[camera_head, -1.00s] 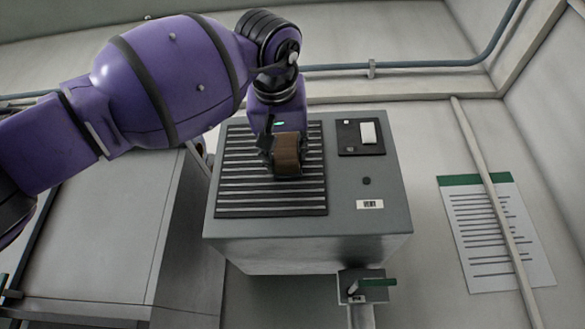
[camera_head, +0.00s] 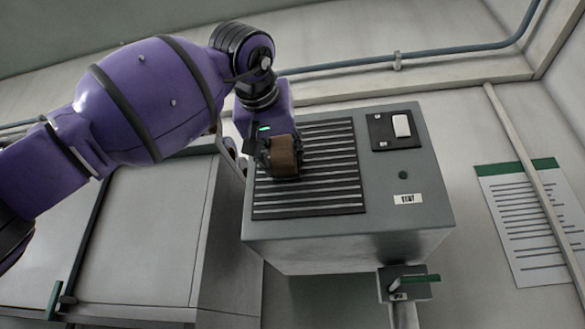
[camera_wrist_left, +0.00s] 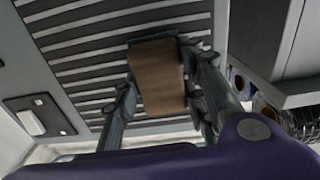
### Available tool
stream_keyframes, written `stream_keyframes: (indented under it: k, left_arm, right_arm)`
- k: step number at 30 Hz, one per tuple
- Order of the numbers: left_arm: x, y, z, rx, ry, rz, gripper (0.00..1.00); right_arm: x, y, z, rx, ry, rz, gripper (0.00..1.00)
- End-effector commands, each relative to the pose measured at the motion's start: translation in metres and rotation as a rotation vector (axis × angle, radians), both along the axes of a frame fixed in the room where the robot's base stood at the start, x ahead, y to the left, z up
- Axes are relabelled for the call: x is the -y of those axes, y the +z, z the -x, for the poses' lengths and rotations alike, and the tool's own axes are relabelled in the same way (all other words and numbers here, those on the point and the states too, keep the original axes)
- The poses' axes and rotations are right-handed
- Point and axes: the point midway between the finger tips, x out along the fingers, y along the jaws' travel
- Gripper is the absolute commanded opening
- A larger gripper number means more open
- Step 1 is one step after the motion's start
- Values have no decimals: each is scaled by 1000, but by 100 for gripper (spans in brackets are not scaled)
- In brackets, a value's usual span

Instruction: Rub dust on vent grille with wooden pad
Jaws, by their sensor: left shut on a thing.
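The wooden pad (camera_head: 284,156) is a brown block held in my left gripper (camera_head: 272,152). In the left wrist view the pad (camera_wrist_left: 158,78) sits between the two fingers of my left gripper (camera_wrist_left: 160,95), which are shut on it. The vent grille (camera_head: 333,175) is a dark slatted panel on the top of a grey box. The pad is over the left part of the grille; I cannot tell whether it touches. The grille also shows behind the pad in the left wrist view (camera_wrist_left: 90,50). I can make out no dust on the visible slats. My right gripper is not in view.
The grey box (camera_head: 420,190) carries a black switch plate (camera_head: 382,143) with a white rocker, a small round indicator (camera_head: 403,175) and a label (camera_head: 408,199). A grey cabinet (camera_head: 140,230) stands left. A blue pipe (camera_head: 440,52) runs behind.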

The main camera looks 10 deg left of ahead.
Motion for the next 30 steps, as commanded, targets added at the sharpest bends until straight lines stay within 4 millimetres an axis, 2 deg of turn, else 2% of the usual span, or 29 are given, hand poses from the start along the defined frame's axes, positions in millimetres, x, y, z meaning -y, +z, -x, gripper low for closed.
stream_keyframes:
  k: [5,17,26,30]
  left_arm:
    - [-6,0,-1,0,1,1,18]
    - [-38,-1,-3,-1,2,1,18]
    - [-39,-1,-3,-1,1,0,18]
    - [-39,0,6,1,0,-1,18]
  right_arm:
    - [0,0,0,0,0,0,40]
    - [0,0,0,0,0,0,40]
    - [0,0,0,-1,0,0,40]
    - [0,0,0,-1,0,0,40]
